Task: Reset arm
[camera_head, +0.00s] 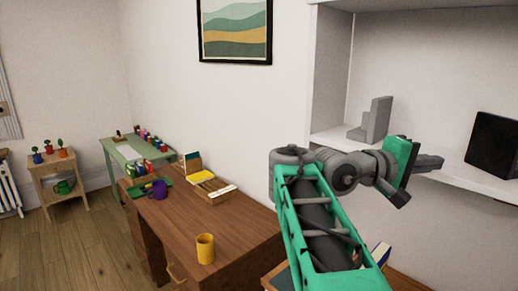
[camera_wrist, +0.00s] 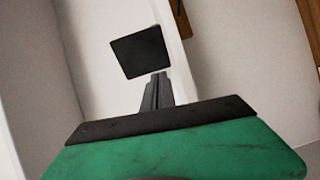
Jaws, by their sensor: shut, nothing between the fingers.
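My gripper (camera_head: 430,163) is at the right of the head view, at the end of my green and grey arm, in front of the white wall shelf (camera_head: 455,190). Its fingers are shut with nothing between them and point to the right. In the wrist view the shut fingers (camera_wrist: 157,90) point toward a black box-like speaker (camera_wrist: 140,52), which stands apart from them. The same speaker (camera_head: 494,145) is at the right edge of the head view, on the shelf.
A grey bookend-like object (camera_head: 373,120) stands on the shelf behind my arm. Below left, a brown desk (camera_head: 233,228) holds a yellow mug (camera_head: 205,248), a purple mug (camera_head: 157,189) and a wooden tray (camera_head: 218,194). A green table (camera_head: 118,156) and plant stand (camera_head: 70,172) are farther back. Floor at left is clear.

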